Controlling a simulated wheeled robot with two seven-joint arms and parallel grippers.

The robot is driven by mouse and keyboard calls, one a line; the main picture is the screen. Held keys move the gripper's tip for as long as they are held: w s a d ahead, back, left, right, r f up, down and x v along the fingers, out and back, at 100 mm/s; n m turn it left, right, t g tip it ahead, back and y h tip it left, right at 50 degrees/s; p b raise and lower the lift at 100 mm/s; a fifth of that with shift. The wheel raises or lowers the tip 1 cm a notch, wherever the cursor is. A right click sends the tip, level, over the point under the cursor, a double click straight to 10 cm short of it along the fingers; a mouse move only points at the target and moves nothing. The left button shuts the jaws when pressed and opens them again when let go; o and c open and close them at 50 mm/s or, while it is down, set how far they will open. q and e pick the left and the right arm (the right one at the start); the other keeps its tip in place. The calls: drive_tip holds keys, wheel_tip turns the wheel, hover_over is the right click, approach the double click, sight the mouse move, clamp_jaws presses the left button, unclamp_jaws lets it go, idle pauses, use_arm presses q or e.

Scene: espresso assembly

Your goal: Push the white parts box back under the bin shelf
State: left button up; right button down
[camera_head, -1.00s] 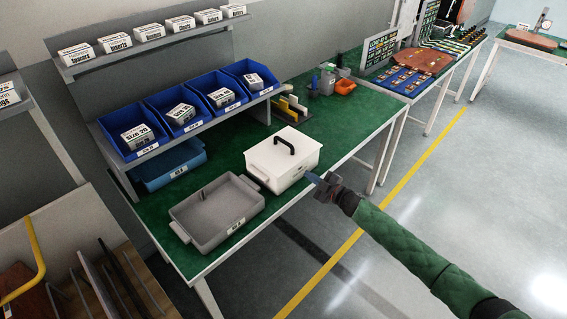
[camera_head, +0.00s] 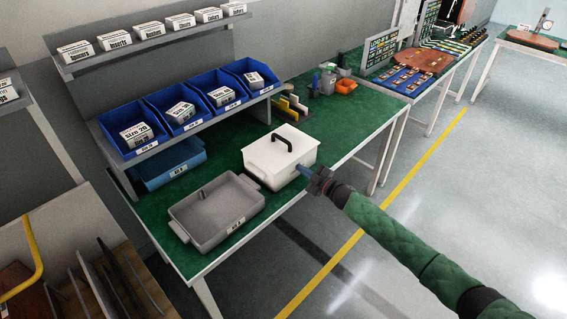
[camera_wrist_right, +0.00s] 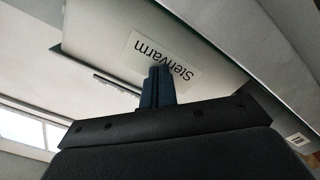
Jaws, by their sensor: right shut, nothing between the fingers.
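The white parts box (camera_head: 270,158) with a black lid handle (camera_head: 282,143) stands on the green table, right of the grey tray. My right gripper (camera_head: 301,169) is shut and empty, its fingertips at the box's front right side. In the right wrist view, the shut blue fingers (camera_wrist_right: 157,85) point at the box's pale face (camera_wrist_right: 115,50), overlapping the lower edge of its "Stenvarm" label (camera_wrist_right: 165,62). They look in contact or nearly so. The bin shelf (camera_head: 185,133) holds several blue bins behind the box. My left gripper is out of view.
A grey tray (camera_head: 215,238) sits close left of the box. A blue bin (camera_head: 170,168) is under the shelf's left part. Yellow and dark upright pieces (camera_head: 290,108) stand behind the box. Green table (camera_head: 340,130) is clear to its right.

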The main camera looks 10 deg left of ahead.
sight(295, 165)
drive_tip(key=shift+b+x, duration=0.65)
drive_tip(key=shift+x, duration=1.3)
drive_tip(key=shift+a, duration=0.1)
drive_tip(key=shift+b+x, duration=0.4)
drive_tip(key=shift+x, duration=0.55)
drive_tip(key=shift+s+d+p, duration=0.35)
drive_tip(key=shift+d+p, duration=0.1)
drive_tip(key=shift+d, duration=0.1)
drive_tip(key=shift+p+v, duration=0.55)
drive_tip(key=shift+v, duration=0.8)
drive_tip(key=p+v, duration=0.2)
drive_tip(key=v, duration=0.6)
drive_tip(key=shift+p, duration=0.3)
